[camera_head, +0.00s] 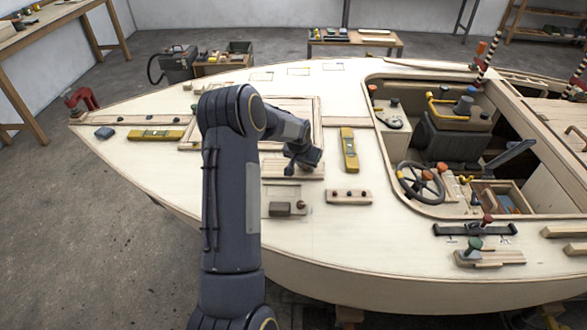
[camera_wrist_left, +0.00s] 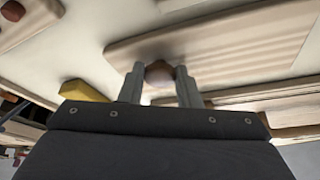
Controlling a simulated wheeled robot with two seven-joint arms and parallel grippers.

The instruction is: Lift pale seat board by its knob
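The pale seat board (camera_head: 275,171) is a small grooved board lying on the hull deck, partly behind my left arm. In the left wrist view the grooved pale board (camera_wrist_left: 235,45) fills the upper right. Its brown knob (camera_wrist_left: 160,73) sits between the fingertips of my left gripper (camera_wrist_left: 161,75). The knob nearly spans the gap, but I cannot tell whether both fingers press on it. In the head view my left gripper (camera_head: 292,168) points down over the board, and the knob is hidden. My right gripper is not in view.
A yellow level (camera_head: 349,150) lies right of the board. A strip with knobs (camera_head: 349,196) and a plate with a dark block (camera_head: 284,208) lie in front. The open cockpit (camera_head: 450,125) with a steering wheel (camera_head: 421,182) is at right. Bare deck lies nearer.

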